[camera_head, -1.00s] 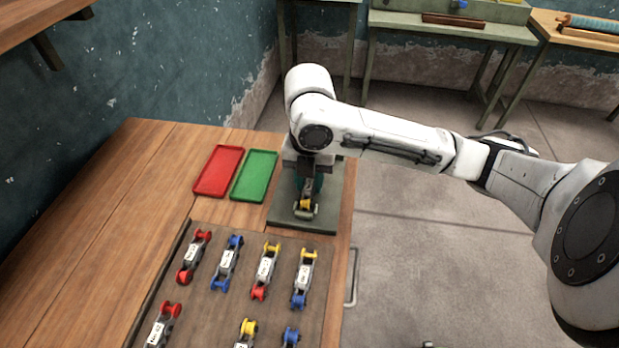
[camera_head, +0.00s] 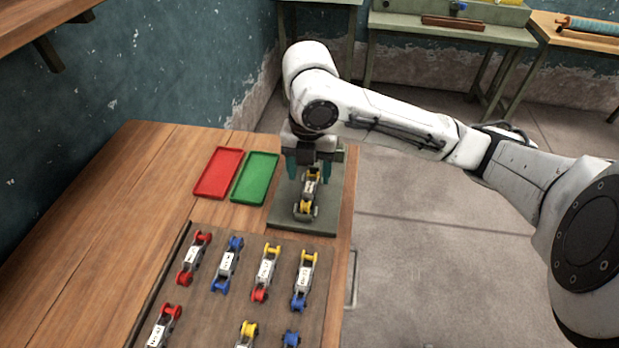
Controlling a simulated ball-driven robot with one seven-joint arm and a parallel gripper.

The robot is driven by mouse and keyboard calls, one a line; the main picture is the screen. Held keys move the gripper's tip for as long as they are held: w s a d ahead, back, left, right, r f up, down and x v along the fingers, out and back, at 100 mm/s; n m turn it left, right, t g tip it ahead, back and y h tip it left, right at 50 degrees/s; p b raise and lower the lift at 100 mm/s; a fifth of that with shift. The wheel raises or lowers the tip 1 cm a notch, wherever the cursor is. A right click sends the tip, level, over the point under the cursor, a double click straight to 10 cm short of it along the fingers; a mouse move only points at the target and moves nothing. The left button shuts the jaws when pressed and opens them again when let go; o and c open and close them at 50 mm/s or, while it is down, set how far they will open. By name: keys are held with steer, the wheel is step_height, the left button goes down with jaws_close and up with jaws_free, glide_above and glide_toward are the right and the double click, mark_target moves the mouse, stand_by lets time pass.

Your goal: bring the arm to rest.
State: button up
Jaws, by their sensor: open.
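My gripper (camera_head: 308,172) is open, with its teal fingers pointing down over the grey-green plate (camera_head: 290,219) at the table's right side. Its fingers stand apart on either side of the far end of a grey part with yellow ends (camera_head: 309,197), which lies on the plate. I cannot tell the exact height of the fingertips over the plate. The arm reaches in from the right.
A red tray (camera_head: 218,174) and a green tray (camera_head: 255,179) lie left of the plate. A brown board (camera_head: 205,305) in front holds several similar parts with red, blue and yellow ends. The wooden table (camera_head: 110,220) is clear on the left. Workbenches stand behind.

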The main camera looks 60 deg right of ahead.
step_height(320, 180, up, 7)
steer(key=shift+p, duration=0.3)
